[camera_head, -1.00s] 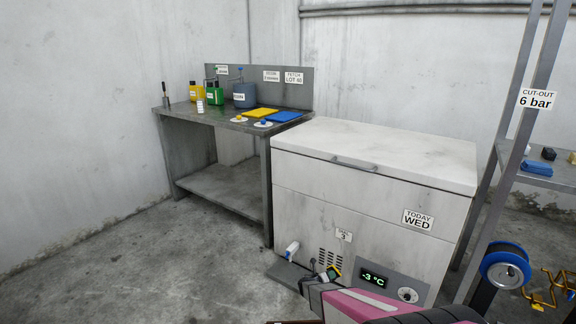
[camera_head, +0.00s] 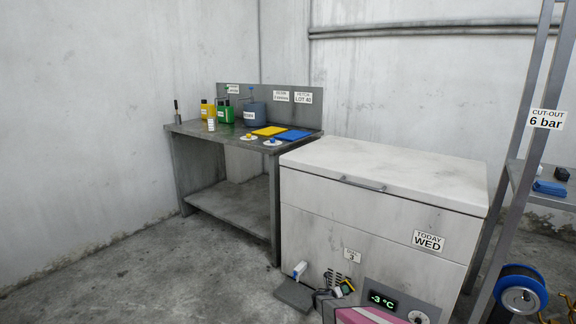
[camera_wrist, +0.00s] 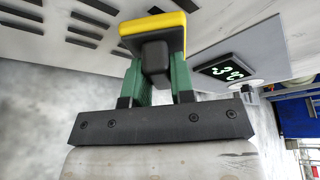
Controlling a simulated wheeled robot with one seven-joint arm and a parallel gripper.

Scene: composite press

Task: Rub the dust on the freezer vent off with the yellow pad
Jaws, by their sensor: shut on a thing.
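The freezer (camera_head: 400,207) is a white, smudged chest with a lid and a lit display reading -3 °C. Its vent (camera_head: 328,277) is a set of dark slots low on the front, partly hidden by my gripper (camera_head: 338,291). In the wrist view, the vent slots (camera_wrist: 93,35) lie at the upper left. My gripper, with green fingers, is shut on the black handle of the yellow pad (camera_wrist: 133,27). The pad is beside the right ends of the slots; I cannot tell whether it touches the panel. The dust cannot be told clearly from the general grime.
A grey bench (camera_head: 224,197) at the left holds bottles, a pot, a yellow mat (camera_head: 268,130) and a blue mat (camera_head: 293,135). A display (camera_wrist: 228,68) is right of the pad. A blue reel (camera_head: 520,288) and shelf post (camera_head: 527,150) stand at the right.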

